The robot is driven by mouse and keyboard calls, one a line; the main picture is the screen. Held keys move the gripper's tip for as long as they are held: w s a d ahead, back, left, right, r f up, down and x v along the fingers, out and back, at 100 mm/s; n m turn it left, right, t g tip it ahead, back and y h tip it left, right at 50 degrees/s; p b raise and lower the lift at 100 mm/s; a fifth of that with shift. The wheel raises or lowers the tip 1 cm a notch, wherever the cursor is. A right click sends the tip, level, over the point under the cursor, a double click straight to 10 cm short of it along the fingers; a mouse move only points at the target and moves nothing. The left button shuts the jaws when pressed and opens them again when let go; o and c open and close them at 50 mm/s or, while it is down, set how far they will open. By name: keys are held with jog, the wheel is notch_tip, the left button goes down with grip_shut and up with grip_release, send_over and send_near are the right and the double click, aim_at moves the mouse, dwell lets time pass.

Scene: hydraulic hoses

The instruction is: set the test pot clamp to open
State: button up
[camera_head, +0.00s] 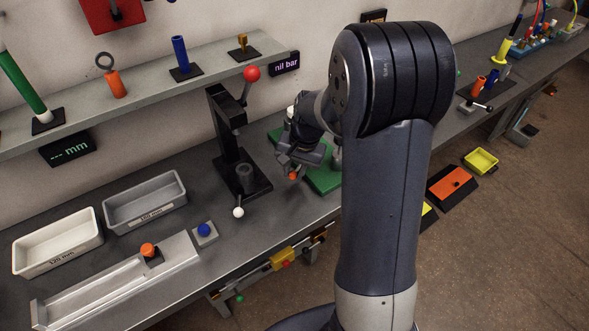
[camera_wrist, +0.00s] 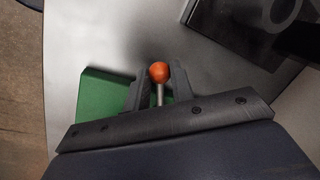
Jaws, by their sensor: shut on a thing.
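The clamp lever has an orange ball knob (camera_wrist: 159,72) on a thin metal stem. In the head view the knob (camera_head: 293,175) shows just below my gripper (camera_head: 295,160), at the front left of a green base plate (camera_head: 324,179). In the wrist view my gripper (camera_wrist: 159,90) has its two dark fingers on either side of the stem, just behind the knob, and is shut on the lever. The green plate (camera_wrist: 100,93) shows below the fingers in the wrist view. My arm hides most of the pot and the right part of the plate in the head view.
A black press (camera_head: 232,145) with a red-ball lever (camera_head: 252,73) and a white ball (camera_head: 238,212) stands left of my gripper. A "nil bar" display (camera_head: 284,63) hangs behind.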

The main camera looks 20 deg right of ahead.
grip_shut()
jog(key=shift+s+d+n, duration=0.25)
jog(key=shift+d+n, duration=0.05)
jog(key=shift+n, duration=0.5)
jog(key=o, duration=0.9)
grip_release()
jog(key=shift+o, duration=0.2)
